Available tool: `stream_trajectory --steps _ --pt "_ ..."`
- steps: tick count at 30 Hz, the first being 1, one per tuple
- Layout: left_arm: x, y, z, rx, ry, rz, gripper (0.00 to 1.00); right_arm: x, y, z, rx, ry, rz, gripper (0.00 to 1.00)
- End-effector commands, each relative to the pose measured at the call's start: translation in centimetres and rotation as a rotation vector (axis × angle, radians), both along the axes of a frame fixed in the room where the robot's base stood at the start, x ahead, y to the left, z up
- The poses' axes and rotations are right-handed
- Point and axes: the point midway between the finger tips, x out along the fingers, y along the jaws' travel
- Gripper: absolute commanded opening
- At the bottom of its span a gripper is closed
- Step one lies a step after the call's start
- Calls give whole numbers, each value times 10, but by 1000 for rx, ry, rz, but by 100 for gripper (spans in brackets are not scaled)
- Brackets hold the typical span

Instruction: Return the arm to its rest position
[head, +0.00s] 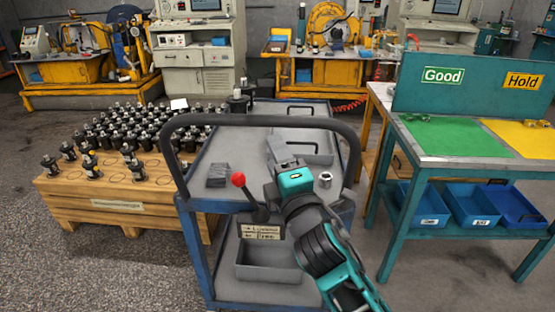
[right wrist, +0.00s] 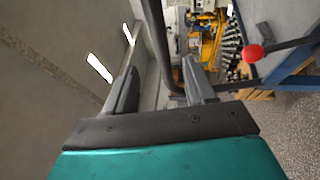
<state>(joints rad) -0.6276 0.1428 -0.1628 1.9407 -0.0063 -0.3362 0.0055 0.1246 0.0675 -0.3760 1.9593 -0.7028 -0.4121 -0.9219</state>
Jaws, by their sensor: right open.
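My right arm (head: 325,240) comes in from the lower right in the head view and reaches over the front of the cart. Its gripper (head: 276,148) is at the grey tray on the cart's top, apparently above the tray; the exact height cannot be told. In the right wrist view the two fingers (right wrist: 162,78) stand apart with nothing held. A dark bar, apparently the cart's handle (right wrist: 160,35), shows in the gap between them; its distance is unclear. My left gripper is in neither view.
The cart's black handle (head: 265,118) arches around my right gripper. A red-knobbed lever (head: 239,180) stands just left of the arm, a metal ring (head: 325,179) to its right. A pallet of motors (head: 120,203) is left, the Good/Hold table (head: 455,161) right.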

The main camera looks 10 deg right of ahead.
Motion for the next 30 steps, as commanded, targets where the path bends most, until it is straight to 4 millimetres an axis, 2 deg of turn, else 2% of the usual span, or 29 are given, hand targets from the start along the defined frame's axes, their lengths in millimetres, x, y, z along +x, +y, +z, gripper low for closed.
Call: stream_trajectory --steps 10,12,14,17,19,21,24,27,30 --pt "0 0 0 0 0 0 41 -2 0 -1 2 2 0 55" --pt "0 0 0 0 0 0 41 -4 -1 -9 25 22 6 55" --pt "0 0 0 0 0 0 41 -8 -4 -26 77 65 15 55" --pt "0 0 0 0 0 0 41 -23 -13 -75 248 195 32 55" --pt "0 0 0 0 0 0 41 -44 -21 -120 423 320 33 55" --pt "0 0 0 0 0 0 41 -70 -30 -167 622 448 15 55" --pt "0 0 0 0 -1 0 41 -114 -43 -223 902 607 -43 55" --pt "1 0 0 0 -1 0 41 -158 -54 -266 1146 725 -127 55" --pt "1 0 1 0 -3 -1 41 -193 -62 -293 1331 799 -208 55"
